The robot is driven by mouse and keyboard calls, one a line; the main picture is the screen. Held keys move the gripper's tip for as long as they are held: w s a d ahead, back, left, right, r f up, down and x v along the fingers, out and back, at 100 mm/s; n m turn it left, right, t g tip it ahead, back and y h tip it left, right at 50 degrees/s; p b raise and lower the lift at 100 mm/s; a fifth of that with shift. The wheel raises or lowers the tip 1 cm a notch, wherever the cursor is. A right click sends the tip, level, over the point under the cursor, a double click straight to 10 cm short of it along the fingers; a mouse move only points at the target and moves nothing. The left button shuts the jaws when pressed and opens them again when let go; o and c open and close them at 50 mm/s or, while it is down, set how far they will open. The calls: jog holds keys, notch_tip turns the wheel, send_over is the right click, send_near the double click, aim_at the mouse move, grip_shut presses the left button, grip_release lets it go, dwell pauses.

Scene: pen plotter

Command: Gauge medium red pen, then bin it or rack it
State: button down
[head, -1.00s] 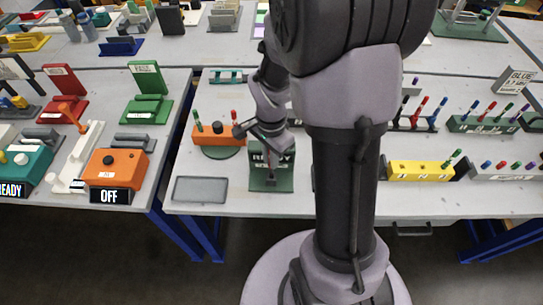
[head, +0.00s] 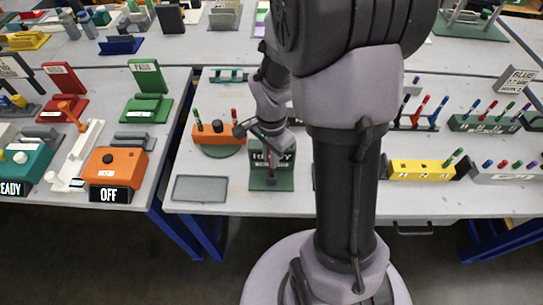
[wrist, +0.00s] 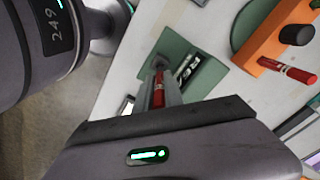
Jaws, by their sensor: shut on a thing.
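My gripper (wrist: 160,88) is shut on a red pen (wrist: 158,96) in the wrist view; the pen lies between the two fingers. The far end of the pen is over or at a green stand (wrist: 205,55) with a lettered plate; I cannot tell whether it touches. In the head view the green stand (head: 268,182) reads READY, partly covered, and my gripper (head: 265,136) is just above and behind its plate.
An orange holder (head: 206,139) with pens and a black knob stands left of the green stand; it also shows in the wrist view (wrist: 270,45). A grey tray (head: 200,189) lies front left. A yellow block (head: 405,171) and several pen racks stand to the right.

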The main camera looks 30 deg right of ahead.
jog(key=shift+f+b, duration=1.65)
jog(key=shift+f, duration=0.3)
jog(key=shift+r, duration=0.15)
notch_tip(320, 180, up, 6)
jog(key=p, duration=0.5)
jog(key=shift+r, duration=0.15)
jog(key=w+a+n, duration=0.5)
jog(key=a+n, duration=0.5)
jog(key=n, duration=0.5)
jog(key=shift+a+f+n, duration=0.3)
jog(key=shift+f+n, duration=0.1)
jog(key=shift+f, duration=0.05)
